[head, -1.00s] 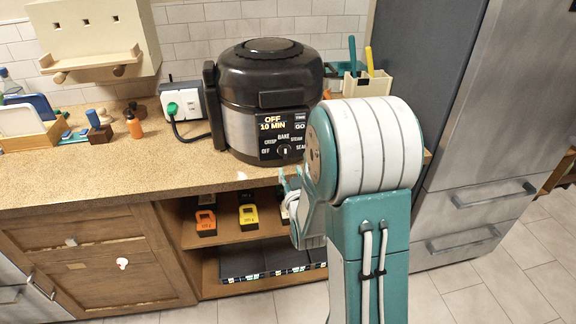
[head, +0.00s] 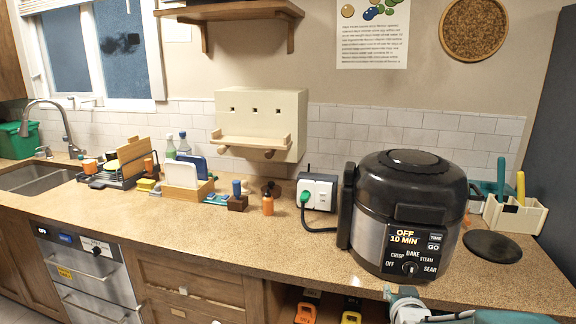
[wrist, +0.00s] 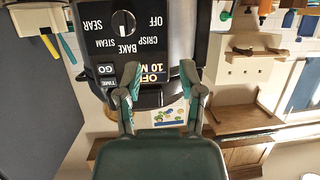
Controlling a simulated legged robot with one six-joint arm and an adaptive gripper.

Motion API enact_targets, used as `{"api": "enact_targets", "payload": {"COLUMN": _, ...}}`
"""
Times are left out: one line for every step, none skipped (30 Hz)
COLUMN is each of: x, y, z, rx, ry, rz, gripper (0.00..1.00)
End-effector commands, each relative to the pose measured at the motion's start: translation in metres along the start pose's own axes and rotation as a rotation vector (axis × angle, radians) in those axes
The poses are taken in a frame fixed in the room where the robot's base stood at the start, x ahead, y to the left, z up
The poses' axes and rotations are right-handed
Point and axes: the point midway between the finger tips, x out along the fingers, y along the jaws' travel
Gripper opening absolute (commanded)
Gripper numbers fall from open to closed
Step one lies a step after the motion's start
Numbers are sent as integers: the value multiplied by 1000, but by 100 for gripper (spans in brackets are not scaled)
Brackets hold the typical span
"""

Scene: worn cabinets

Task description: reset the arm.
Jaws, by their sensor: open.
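My gripper (head: 402,298) is at the bottom of the head view, in front of the counter and just below the cooker's control panel. In the wrist view my gripper (wrist: 164,92) shows two teal fingers spread apart with nothing between them. The black and steel multicooker (head: 405,210) stands on the counter and its panel reads OFF, 10 MIN. In the wrist view the cooker (wrist: 190,50) appears upside down beyond the fingers. Most of my arm is outside the head view; a teal and white part shows at the bottom right.
The speckled counter (head: 225,235) runs across the view. A white outlet box (head: 318,192), an orange bottle (head: 267,203), a white caddy (head: 514,215) and a black disc (head: 492,245) are near the cooker. Orange and yellow items (head: 306,313) sit in the open shelf below.

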Motion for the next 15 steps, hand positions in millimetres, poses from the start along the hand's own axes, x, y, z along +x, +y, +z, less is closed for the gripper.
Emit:
{"api": "enact_targets", "payload": {"x": -12, "y": -6, "z": -6, "rx": -4, "ry": -32, "rz": -13, "gripper": 50}}
{"api": "enact_targets", "payload": {"x": -19, "y": -10, "z": -6, "rx": -7, "ry": -60, "rz": -20, "gripper": 50}}
{"api": "enact_targets", "payload": {"x": -29, "y": -14, "z": -7, "rx": -10, "ry": -96, "rz": -28, "gripper": 50}}
{"api": "enact_targets", "payload": {"x": -36, "y": -17, "z": -7, "rx": -13, "ry": -124, "rz": -35, "gripper": 50}}
{"api": "enact_targets", "payload": {"x": -44, "y": -20, "z": -7, "rx": -16, "ry": -151, "rz": -41, "gripper": 50}}
{"api": "enact_targets", "payload": {"x": -55, "y": -24, "z": -6, "rx": -20, "ry": -189, "rz": -50, "gripper": 50}}
{"api": "enact_targets", "payload": {"x": -64, "y": -26, "z": -6, "rx": -24, "ry": -216, "rz": -56, "gripper": 50}}
{"api": "enact_targets", "payload": {"x": -72, "y": -29, "z": -6, "rx": -27, "ry": -243, "rz": -62, "gripper": 50}}
{"api": "enact_targets", "payload": {"x": -84, "y": -32, "z": -4, "rx": -32, "ry": -280, "rz": -71, "gripper": 50}}
{"api": "enact_targets", "payload": {"x": -94, "y": -34, "z": -3, "rx": -36, "ry": -307, "rz": -77, "gripper": 50}}
{"api": "enact_targets", "payload": {"x": -103, "y": -36, "z": -2, "rx": -40, "ry": -335, "rz": -83, "gripper": 50}}
{"api": "enact_targets", "payload": {"x": -116, "y": -39, "z": 0, "rx": -46, "ry": -371, "rz": -90, "gripper": 50}}
{"api": "enact_targets", "payload": {"x": -127, "y": -40, "z": 1, "rx": -51, "ry": -398, "rz": -96, "gripper": 50}}
{"api": "enact_targets", "payload": {"x": -137, "y": -42, "z": 3, "rx": -55, "ry": -426, "rz": -102, "gripper": 50}}
{"api": "enact_targets", "payload": {"x": -151, "y": -44, "z": 6, "rx": -62, "ry": -462, "rz": -109, "gripper": 50}}
